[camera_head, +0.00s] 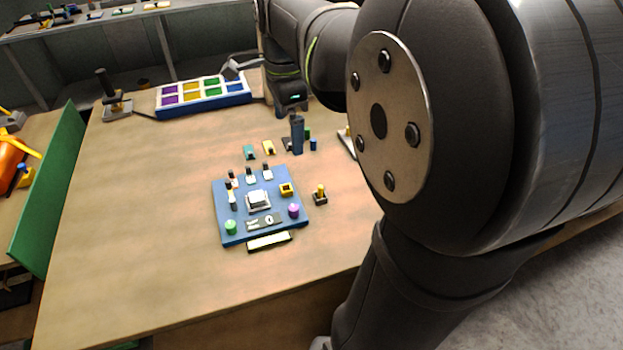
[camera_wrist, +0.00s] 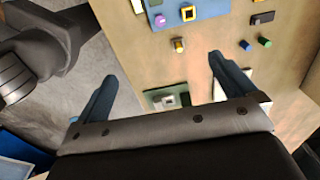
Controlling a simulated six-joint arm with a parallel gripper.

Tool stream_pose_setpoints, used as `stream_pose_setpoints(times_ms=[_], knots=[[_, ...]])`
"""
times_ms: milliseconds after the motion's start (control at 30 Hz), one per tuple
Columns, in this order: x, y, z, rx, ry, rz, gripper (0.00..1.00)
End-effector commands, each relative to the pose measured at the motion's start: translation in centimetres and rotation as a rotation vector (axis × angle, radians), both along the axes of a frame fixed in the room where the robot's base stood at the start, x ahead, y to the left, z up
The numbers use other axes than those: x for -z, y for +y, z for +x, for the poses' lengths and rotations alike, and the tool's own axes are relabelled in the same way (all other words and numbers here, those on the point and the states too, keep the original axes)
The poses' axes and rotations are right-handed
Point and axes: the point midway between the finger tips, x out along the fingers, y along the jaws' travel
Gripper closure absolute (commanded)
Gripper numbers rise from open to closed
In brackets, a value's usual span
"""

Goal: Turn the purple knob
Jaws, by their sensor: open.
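The purple knob (camera_head: 293,210) is a small round knob near the right front corner of the blue panel (camera_head: 222,200), in the head view. It also shows near the top of the wrist view (camera_wrist: 160,20), beside a yellow square-framed part (camera_wrist: 188,13). My gripper (camera_head: 297,133) is behind and above the panel, pointing down, apart from the knob. In the wrist view my gripper (camera_wrist: 162,68) has its two blue fingers wide apart with nothing between them touching. The knob lies beyond the fingertips. The head view shows the fingers nearly in line.
A yellow-topped joystick (camera_head: 320,195) stands just right of the panel. White switches, a green knob (camera_head: 231,227) and a white square button (camera_head: 258,199) share the panel. A tray of coloured compartments (camera_head: 205,108) lies behind.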

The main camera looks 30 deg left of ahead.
Motion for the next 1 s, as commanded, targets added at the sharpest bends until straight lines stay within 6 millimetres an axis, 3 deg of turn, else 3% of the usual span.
stream_pose_setpoints(times_ms=[300,567,633,767,1000], knots=[[-0.3,0.0,0.0,0.0,0.001,-0.001,0.02],[-0.2,0.0,0.0,-0.015,0.001,-0.001,0.53],[0.0,0.0,0.0,-0.06,0.001,-0.001,0.54],[0.8,0.0,0.1,-0.246,0.001,-0.002,0.54],[3.0,0.1,0.1,-0.75,0.002,-0.001,0.54]])
